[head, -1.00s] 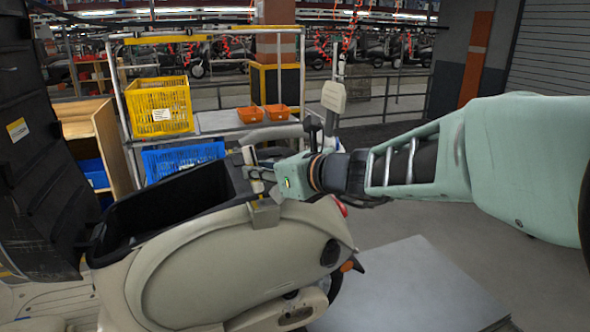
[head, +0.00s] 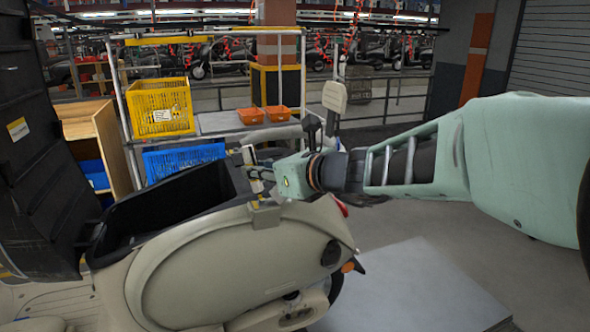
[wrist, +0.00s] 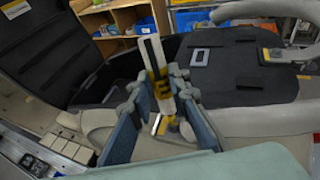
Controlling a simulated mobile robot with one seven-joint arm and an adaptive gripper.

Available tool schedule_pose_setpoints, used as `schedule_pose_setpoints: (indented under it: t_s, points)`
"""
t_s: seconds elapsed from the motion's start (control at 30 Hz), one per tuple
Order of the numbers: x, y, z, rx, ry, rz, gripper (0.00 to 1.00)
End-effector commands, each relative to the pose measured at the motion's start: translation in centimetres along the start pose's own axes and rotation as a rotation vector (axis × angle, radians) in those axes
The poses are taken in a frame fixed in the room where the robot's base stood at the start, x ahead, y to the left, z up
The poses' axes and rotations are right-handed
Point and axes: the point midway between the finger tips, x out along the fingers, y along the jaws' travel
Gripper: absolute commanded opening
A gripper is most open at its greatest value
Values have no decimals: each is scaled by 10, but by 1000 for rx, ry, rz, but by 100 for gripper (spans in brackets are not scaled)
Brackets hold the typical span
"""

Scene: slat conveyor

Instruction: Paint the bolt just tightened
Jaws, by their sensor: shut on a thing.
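My gripper (head: 258,173) is above the rear side of the cream scooter body (head: 230,262), beside the open black seat bucket (head: 185,205). In the wrist view, its two blue-grey fingers (wrist: 157,120) are shut on a white and yellow marker-like tool (wrist: 153,68) with a dark stripe, which stands up tilted between them. In the head view a pale upright piece (head: 248,156) at the fingertips seems to be this tool. Its lower end and the spot below it are partly hidden by the fingers. I cannot make out a bolt for certain.
The raised black seat (head: 25,140) stands at the left. Behind are a rack with a yellow crate (head: 160,107), a blue crate (head: 185,156) and orange bins (head: 265,114). A grey bracket (head: 265,213) sits on the scooter's edge. Floor at the right is clear.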

Motion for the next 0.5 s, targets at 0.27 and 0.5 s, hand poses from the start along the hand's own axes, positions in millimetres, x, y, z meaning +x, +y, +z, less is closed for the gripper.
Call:
schedule_pose_setpoints:
  t_s: [0.27,0.5]
  points:
    - [0,0,0,0,0,0,0]
    - [-3,0,12,-1,-1,0,0]
